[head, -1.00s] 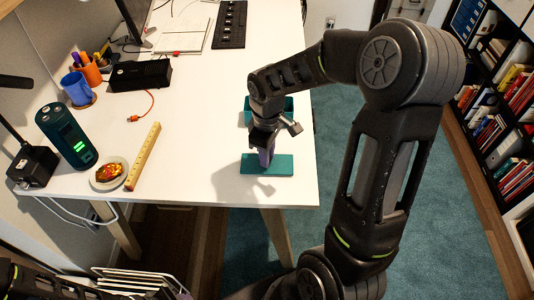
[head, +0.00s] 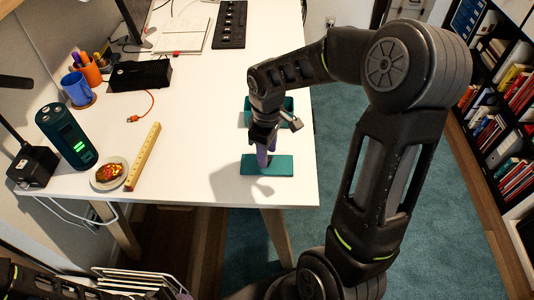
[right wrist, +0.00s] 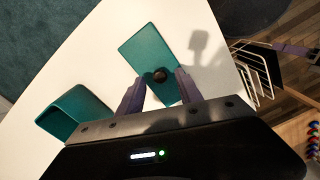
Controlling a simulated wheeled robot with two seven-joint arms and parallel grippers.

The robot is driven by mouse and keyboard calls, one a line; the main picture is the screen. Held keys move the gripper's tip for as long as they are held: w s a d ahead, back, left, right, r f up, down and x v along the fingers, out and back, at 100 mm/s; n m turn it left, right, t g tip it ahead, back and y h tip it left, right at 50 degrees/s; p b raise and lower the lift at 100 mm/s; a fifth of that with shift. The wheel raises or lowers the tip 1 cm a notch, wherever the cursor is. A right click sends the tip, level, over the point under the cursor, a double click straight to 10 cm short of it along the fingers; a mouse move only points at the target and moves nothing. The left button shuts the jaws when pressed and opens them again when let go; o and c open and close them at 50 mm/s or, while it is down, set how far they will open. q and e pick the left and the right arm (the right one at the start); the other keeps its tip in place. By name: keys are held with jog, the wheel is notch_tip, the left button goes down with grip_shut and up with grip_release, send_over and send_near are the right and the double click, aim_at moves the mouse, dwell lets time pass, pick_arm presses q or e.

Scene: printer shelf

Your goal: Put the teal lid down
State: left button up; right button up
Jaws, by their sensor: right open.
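The teal lid (head: 280,166) lies flat on the white table near its front right corner. In the right wrist view the lid (right wrist: 150,48) shows a dark round knob (right wrist: 159,75). My right gripper (head: 264,161) is over the lid; in its wrist view the gripper (right wrist: 160,79) is open, its purple fingers apart on either side of the knob with gaps visible. The teal open box (right wrist: 72,112) stands beside the lid; in the head view the box (head: 287,103) is partly behind my right gripper. My left gripper shows only in part at the bottom edge.
A yellow ruler (head: 143,156), a plate of food (head: 109,173), a dark green speaker (head: 67,137) and a black box (head: 140,75) are on the left of the table. A wire rack (right wrist: 256,70) is below the table's front edge. The table middle is clear.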

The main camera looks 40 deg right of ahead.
notch_tip(320, 180, up, 11)
jog(key=shift+f, duration=0.15)
dwell(0.9)
